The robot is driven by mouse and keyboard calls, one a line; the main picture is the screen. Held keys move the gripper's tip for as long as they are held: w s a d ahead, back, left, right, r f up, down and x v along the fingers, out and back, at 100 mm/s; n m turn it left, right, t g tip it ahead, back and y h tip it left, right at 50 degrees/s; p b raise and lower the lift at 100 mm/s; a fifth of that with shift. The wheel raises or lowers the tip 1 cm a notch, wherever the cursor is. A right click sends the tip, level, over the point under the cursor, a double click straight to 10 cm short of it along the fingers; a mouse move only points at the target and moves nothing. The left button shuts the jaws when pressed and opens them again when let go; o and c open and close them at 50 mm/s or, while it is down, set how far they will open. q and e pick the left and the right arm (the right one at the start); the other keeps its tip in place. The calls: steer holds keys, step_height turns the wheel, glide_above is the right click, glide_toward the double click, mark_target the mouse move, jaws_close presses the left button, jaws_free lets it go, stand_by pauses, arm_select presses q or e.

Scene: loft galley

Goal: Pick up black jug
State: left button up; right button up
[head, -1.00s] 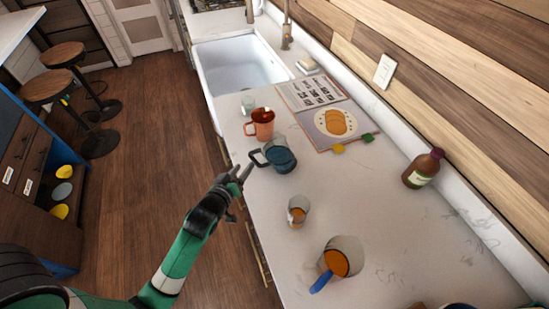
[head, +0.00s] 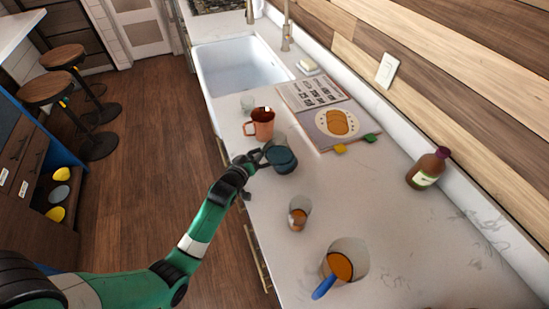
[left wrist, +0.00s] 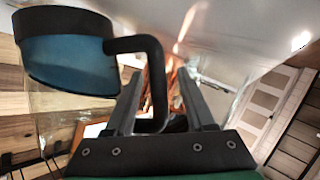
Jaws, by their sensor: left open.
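The black jug (head: 281,158), see-through with a bluish look and a black handle, stands on the counter in the head view. My left gripper (head: 255,158) is at the jug's left side, by its handle. In the left wrist view the jug (left wrist: 68,68) fills the upper left, and its black handle (left wrist: 157,75) reaches in between the two fingers of my left gripper (left wrist: 163,100). The fingers are open, one on each side of the handle. My right gripper is not in view.
An orange jug (head: 260,124) stands close behind the black jug. A small glass (head: 298,213) and a jug with a blue handle (head: 346,262) stand nearer. A brown bottle (head: 428,168) is near the wall. An open book (head: 330,125) lies behind, and the sink (head: 238,68) is farther back.

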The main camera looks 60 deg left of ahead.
arm_select(q)
jaws_close()
stand_by(1.3)
